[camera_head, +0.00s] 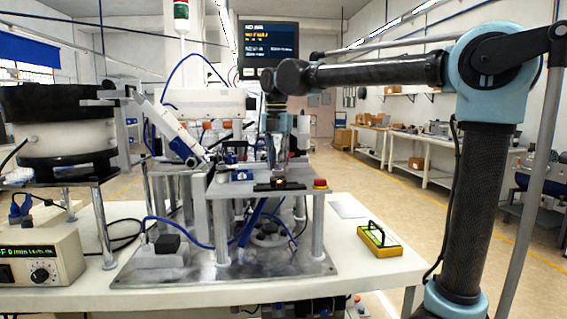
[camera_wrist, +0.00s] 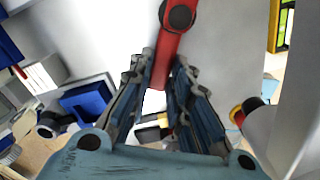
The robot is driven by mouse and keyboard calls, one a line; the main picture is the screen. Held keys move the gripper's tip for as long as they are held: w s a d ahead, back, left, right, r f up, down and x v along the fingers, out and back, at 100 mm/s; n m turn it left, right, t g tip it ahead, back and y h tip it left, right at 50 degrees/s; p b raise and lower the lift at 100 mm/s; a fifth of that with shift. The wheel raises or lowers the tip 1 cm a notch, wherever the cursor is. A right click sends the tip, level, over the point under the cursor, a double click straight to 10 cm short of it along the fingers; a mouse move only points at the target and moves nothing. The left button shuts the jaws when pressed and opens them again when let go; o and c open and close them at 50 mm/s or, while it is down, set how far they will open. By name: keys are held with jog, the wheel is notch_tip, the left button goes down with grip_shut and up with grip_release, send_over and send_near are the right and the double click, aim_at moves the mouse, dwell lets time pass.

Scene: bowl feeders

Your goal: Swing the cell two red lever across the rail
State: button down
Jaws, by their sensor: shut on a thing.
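In the wrist view a red lever (camera_wrist: 167,52) runs from the top of the picture down between my fingers, with a round dark cap at its upper end. My gripper (camera_wrist: 162,75) is shut on this lever, one finger on each side of it. In the head view my gripper (camera_head: 276,160) points down over the metal plate of the bench station (camera_head: 235,186). The lever cannot be made out there, as the gripper and fixtures cover it. The rail cannot be told apart from the other fixtures.
A black and white bowl feeder (camera_head: 55,135) stands at the left, with a control box (camera_head: 40,258) below it. A red button (camera_head: 320,183) sits at the plate's right corner. A yellow-framed green item (camera_head: 378,239) lies on the white table (camera_head: 345,265), whose right front is mostly clear.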

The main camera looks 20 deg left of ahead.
jog(key=shift+w, duration=0.2)
jog(key=c, duration=1.5)
grip_release()
jog(key=shift+s, duration=0.1)
notch_tip(320, 180, up, 12)
